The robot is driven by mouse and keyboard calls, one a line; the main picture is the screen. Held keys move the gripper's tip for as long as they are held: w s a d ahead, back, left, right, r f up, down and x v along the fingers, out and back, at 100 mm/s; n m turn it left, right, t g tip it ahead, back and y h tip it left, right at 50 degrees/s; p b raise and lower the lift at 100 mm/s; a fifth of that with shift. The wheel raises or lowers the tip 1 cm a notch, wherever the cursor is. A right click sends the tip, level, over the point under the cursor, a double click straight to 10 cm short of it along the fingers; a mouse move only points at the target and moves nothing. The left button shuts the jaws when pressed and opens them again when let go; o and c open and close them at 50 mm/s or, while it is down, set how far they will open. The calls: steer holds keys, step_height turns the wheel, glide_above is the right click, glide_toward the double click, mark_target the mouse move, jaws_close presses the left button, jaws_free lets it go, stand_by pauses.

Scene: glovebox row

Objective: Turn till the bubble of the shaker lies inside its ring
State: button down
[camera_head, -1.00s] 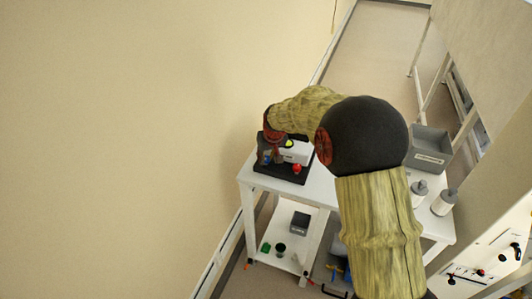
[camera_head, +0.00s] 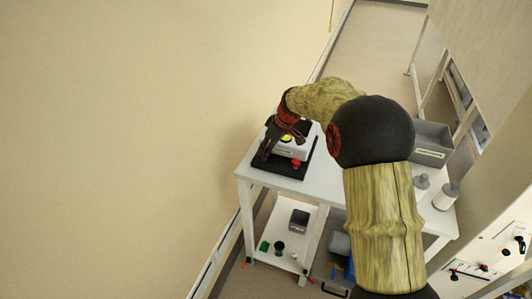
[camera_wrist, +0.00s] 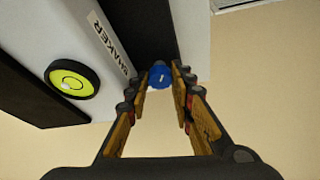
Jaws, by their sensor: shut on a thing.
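The shaker (camera_head: 292,150) is a white box on a dark base on the table. In the wrist view its white face (camera_wrist: 85,35) carries the word SHAKER. A round yellow-green level (camera_wrist: 72,77) with a black rim and a dark ring sits on that face. A pale patch shows at the ring, but I cannot tell surely whether the bubble lies inside it. My gripper (camera_wrist: 160,88) is shut on a blue knob (camera_wrist: 158,76) beside the shaker. In the head view my gripper (camera_head: 264,156) is at the shaker's left side and hides the blue knob.
A red knob (camera_head: 296,162) is at the shaker's front. A grey bin (camera_head: 432,142) and two grey-white containers (camera_head: 447,195) stand at the table's right. The lower shelf (camera_head: 285,250) holds a dark box and small items. A wall rises at the left.

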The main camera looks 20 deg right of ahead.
stand_by(0.4)
steer(key=c, duration=1.5)
jaws_free()
steer(key=shift+c, duration=0.2)
steer(key=shift+r, duration=0.1)
steer(key=shift+d+r, duration=0.15)
steer(key=shift+r, duration=0.35)
steer(key=v, duration=0.6)
steer(key=shift+s+r, duration=0.35)
